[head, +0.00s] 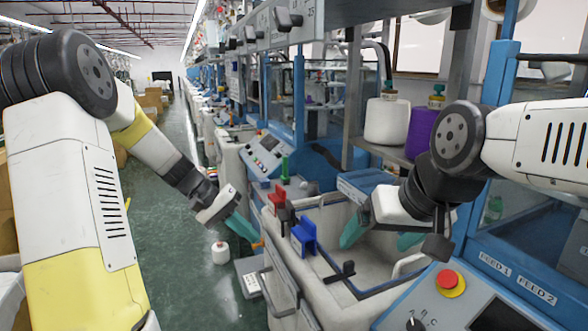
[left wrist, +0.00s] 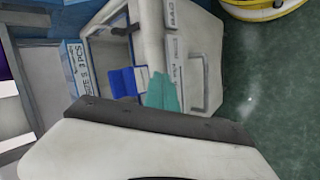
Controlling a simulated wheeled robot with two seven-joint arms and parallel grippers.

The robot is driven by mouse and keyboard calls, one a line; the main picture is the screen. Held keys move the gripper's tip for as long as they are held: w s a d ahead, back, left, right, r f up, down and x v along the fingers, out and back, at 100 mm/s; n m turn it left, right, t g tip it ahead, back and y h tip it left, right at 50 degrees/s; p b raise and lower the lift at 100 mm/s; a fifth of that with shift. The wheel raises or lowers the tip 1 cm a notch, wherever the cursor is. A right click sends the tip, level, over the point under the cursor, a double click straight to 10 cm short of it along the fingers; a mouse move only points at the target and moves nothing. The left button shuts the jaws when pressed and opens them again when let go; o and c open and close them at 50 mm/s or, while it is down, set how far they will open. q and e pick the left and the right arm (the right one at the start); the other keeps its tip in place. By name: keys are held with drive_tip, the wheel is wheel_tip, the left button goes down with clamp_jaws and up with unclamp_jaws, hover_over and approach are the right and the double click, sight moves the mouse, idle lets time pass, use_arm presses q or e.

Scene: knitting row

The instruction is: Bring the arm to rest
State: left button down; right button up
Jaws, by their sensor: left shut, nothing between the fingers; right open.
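My left gripper (head: 241,227) is shut and empty, its teal fingers pointing down beside the left edge of the grey machine bin. In the left wrist view its shut fingers (left wrist: 162,92) show over the bin's side. My right gripper (head: 380,237) is open over the bin, its two teal fingers apart with nothing between them.
A white cone (head: 220,253) stands on the green floor (head: 185,270). A control panel with a red button (head: 447,279) is front right.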

use_arm(q)
drive_tip(key=s+a+r+t+y, duration=0.1)
drive_tip(key=s+r+t+y, duration=0.2)
drive_tip(key=s+r, duration=0.3)
drive_tip(key=s+a+r+t+y, duration=0.1)
drive_tip(key=s+r+t+y, duration=0.2)
drive_tip(key=s, duration=1.1)
drive_tip(key=shift+s+a+r, duration=0.15)
drive_tip(key=shift+a+r, duration=0.2)
drive_tip(key=shift+r, duration=1.35)
